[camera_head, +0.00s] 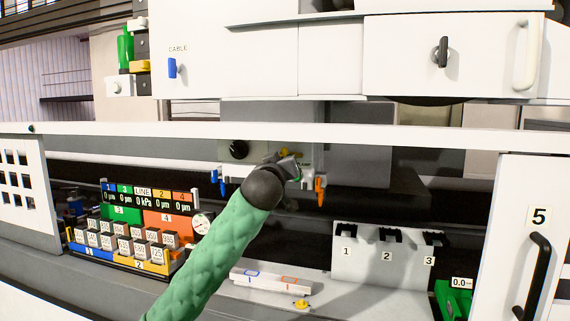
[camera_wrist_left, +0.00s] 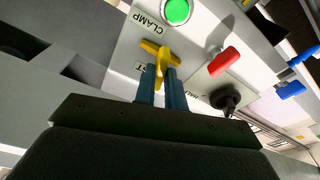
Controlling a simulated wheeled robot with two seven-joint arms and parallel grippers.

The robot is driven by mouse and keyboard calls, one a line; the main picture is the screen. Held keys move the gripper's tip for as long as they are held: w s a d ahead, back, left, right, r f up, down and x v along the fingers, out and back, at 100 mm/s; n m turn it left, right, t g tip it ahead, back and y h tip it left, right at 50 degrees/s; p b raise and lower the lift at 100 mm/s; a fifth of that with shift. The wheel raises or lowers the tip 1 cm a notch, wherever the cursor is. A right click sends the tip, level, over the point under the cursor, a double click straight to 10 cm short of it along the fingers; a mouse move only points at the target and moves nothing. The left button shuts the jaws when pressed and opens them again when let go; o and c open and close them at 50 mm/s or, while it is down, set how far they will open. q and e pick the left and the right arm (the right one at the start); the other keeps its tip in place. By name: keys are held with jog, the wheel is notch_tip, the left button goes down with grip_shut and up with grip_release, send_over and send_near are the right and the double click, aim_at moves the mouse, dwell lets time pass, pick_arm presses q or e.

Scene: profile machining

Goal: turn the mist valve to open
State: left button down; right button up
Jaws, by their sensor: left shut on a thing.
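The mist valve's yellow T-shaped handle (camera_wrist_left: 154,52) sits on a pale panel in the left wrist view. A label beside it is partly covered; only its end, "ST", reads. My left gripper (camera_wrist_left: 162,82) has its two blue fingers shut on the stem of the handle. My right gripper is in neither view.
Close to the handle are a green CLAMP button (camera_wrist_left: 177,11), a red lever (camera_wrist_left: 224,62) and a black knob (camera_wrist_left: 225,99). A white rail (camera_head: 420,138) crosses in front of the machine. Below are a numbered rack (camera_head: 365,265) and a block tray (camera_head: 120,262).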

pick_arm(q)
jog(key=shift+n, duration=0.5)
jog(key=shift+r+n+y, duration=0.1)
jog(key=shift+n+y, duration=0.4)
jog(key=shift+n, duration=2.1)
jog(key=shift+d, duration=0.1)
